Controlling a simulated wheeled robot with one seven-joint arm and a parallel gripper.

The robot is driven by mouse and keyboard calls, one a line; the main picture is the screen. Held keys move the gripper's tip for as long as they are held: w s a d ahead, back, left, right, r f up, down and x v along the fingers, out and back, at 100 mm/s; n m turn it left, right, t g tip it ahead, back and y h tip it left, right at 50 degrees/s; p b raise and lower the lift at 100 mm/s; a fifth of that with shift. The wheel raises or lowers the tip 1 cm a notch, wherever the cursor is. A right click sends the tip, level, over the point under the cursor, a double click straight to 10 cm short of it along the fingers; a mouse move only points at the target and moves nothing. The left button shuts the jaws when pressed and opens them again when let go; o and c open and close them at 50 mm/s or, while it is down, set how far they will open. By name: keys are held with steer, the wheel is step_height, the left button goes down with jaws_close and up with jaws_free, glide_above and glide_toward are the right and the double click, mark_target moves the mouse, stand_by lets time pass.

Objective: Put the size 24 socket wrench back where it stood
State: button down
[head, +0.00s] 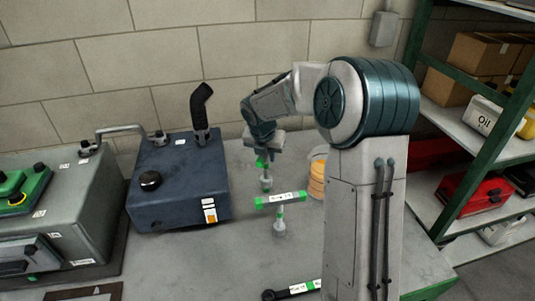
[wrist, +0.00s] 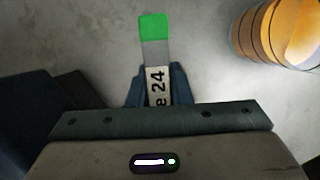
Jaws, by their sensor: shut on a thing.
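My gripper (wrist: 157,84) is shut on the size 24 socket wrench (wrist: 154,50). In the wrist view its bar has a green end and a white label reading "e 24" between the fingers. In the head view my gripper (head: 264,150) is over the grey bench, behind another wrench. The held wrench (head: 265,184) shows there below the fingers, with its socket end pointing down. Its grip bar is mostly hidden by my gripper. I cannot tell whether the socket touches the bench.
A second T-shaped wrench (head: 281,199) with green ends stands just in front. A black-headed wrench (head: 292,290) lies at the front edge. Orange round parts (head: 316,181) stand at right, a dark blue tank (head: 178,185) at left. Green-framed shelves (head: 470,180) stand right.

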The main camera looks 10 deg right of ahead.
steer(key=shift+f+b, duration=0.65)
steer(key=shift+f, duration=0.55)
steer(key=c, duration=0.7)
jaws_free()
step_height(320, 180, up, 9)
steer(key=p, duration=0.9)
steer(key=shift+r+p, duration=0.15)
steer(key=shift+p, duration=0.2)
